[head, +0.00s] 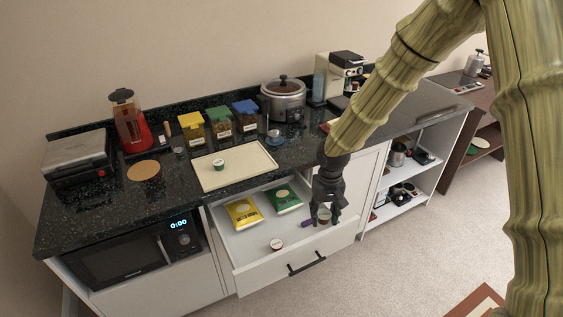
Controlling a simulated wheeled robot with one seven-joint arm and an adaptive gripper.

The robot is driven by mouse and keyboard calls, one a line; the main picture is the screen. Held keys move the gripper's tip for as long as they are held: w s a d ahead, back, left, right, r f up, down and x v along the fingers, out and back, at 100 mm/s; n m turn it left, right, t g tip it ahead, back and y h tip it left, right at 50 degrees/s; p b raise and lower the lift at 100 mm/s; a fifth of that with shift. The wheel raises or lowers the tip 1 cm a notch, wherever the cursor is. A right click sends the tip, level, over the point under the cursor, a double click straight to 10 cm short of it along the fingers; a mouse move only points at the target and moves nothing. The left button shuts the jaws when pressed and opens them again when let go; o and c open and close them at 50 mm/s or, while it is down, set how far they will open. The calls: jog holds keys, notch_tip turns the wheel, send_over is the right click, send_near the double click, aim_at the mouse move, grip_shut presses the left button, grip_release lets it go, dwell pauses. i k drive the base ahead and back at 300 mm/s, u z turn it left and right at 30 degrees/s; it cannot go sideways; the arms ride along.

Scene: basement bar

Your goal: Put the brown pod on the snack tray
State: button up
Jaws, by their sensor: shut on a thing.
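My gripper (322,221) points down over the right part of the open drawer. It is shut on a small pale, brownish thing (324,213) between its fingers, which looks like the brown pod; the fingers partly hide it. The snack tray (245,172) is a flat cream tray on the dark counter, behind and above the drawer, to the left of my gripper.
The open drawer (250,262) holds a yellow packet (243,213), a green packet (283,199), a red-lidded pod (276,244) and a purple-handled item (307,223) beside my gripper.

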aim_at(248, 160)
jog(key=z, duration=1)
jog(key=i, duration=1.5)
jog(key=u, duration=2.3)
